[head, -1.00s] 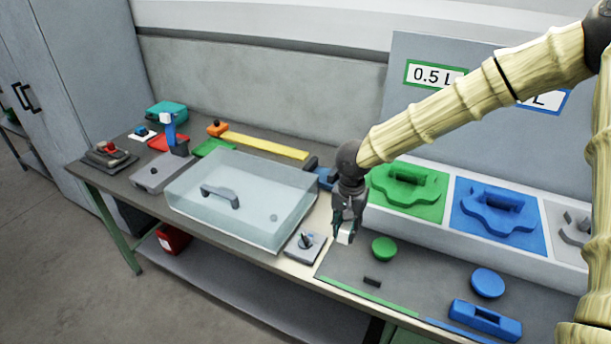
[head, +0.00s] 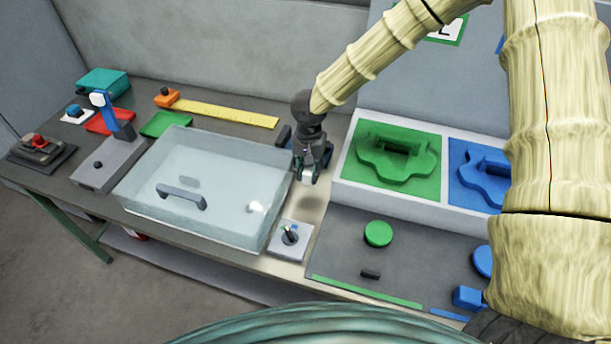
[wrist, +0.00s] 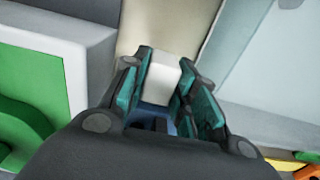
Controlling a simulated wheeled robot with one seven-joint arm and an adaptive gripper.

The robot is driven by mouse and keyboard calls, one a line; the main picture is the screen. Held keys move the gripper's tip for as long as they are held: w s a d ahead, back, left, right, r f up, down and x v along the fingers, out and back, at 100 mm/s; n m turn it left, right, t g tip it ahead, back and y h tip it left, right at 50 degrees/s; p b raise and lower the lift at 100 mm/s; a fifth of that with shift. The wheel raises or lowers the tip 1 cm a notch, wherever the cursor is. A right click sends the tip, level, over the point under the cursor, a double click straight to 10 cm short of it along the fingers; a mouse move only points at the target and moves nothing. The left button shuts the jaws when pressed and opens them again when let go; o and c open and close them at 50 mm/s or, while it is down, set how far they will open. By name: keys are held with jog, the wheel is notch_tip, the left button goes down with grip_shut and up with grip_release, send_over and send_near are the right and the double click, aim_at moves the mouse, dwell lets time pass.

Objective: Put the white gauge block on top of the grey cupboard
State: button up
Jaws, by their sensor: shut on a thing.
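My gripper (head: 311,166) is shut on the white gauge block (head: 308,181), in the middle of the head view above the bench strip between the clear cover and the green-panelled holder. In the wrist view the block (wrist: 163,72) sits between the teal-lined fingers of my gripper (wrist: 168,92), its white end sticking out past them. Something blue shows deeper between the fingers; I cannot tell what it is. Part of the grey cupboard (head: 25,65) shows at the far upper left of the head view, its top out of view.
A clear box cover (head: 205,190) with a handle stands left of my gripper. The holder's green panel (head: 392,160) is close on the right. A small grey device (head: 290,238) sits in front. The teal box (head: 103,83) and yellow ruler (head: 225,113) are at the back left.

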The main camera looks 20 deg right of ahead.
aim_at(309, 181)
jog(key=shift+w+d+f, duration=0.1)
jog(key=shift+w+f, duration=0.2)
jog(key=shift+f, duration=0.5)
jog(key=shift+s+f+p, duration=0.25)
jog(key=shift+f+p, duration=0.05)
jog(key=shift+f, duration=0.25)
notch_tip(309, 181, down, 2)
jog(key=shift+p, duration=0.3)
jog(key=shift+w+f, duration=0.15)
jog(key=shift+f, duration=0.05)
jog(key=o, duration=1)
jog(key=shift+f, duration=0.15)
jog(key=shift+o, duration=0.2)
